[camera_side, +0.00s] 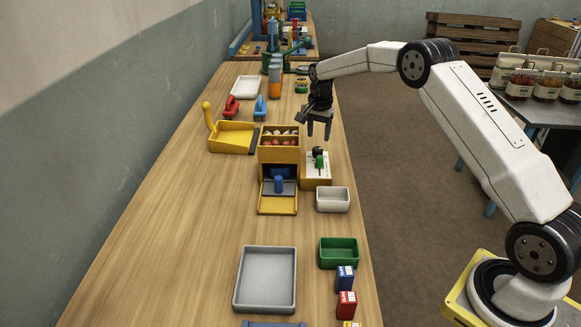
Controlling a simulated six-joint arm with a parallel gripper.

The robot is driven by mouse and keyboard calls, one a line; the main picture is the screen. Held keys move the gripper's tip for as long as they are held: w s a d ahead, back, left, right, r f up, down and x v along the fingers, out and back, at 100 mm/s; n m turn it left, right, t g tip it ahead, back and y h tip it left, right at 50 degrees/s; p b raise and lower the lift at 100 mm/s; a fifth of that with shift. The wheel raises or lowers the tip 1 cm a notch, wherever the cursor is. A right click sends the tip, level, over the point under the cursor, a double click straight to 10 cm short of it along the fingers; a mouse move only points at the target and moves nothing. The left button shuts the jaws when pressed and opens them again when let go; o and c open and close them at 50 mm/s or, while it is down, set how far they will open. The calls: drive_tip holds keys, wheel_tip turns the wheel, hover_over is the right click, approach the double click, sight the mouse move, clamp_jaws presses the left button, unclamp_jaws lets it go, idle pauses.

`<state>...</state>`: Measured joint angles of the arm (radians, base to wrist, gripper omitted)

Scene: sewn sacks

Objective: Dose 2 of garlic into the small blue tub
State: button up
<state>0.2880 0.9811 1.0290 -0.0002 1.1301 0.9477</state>
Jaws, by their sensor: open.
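A yellow wooden dispenser (279,155) stands mid-table with open top compartments. The back one holds pale pieces (283,132) that look like garlic; the front one holds reddish pieces (279,142). A blue piece (279,184) sits in its low front opening; I cannot tell whether it is a tub. A yellow-sided box (317,170) with a black knob (318,152) and a green knob (319,162) stands against its right side. Another blue object (272,324) is cut off at the bottom edge. My gripper (319,135) is open and empty, pointing down above and behind the knobs.
A white tub (332,207), a green tub (338,262) and a grey tray (265,303) are nearer. Small blue (345,280) and red (346,305) boxes stand at right. The table's left front is clear.

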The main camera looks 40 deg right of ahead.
drive_tip(key=shift+r, duration=0.95)
drive_tip(key=shift+s+a+r+n, duration=0.15)
drive_tip(key=shift+s+a+n, duration=0.15)
drive_tip(key=shift+a, duration=0.2)
drive_tip(key=s+a+n+t, duration=0.1)
drive_tip(key=s+a+n, duration=0.3)
drive_tip(key=s, duration=0.5)
drive_tip(key=s+a+n, duration=0.5)
drive_tip(key=s+a, duration=0.1)
drive_tip(key=s, duration=0.4)
drive_tip(key=s+a+n+t, duration=0.1)
drive_tip(key=s+a+n, duration=0.3)
drive_tip(key=s, duration=0.6)
drive_tip(key=shift+a+f+n+t, duration=0.2)
drive_tip(key=shift+a+n+t, duration=0.1)
drive_tip(key=shift+a, duration=0.75)
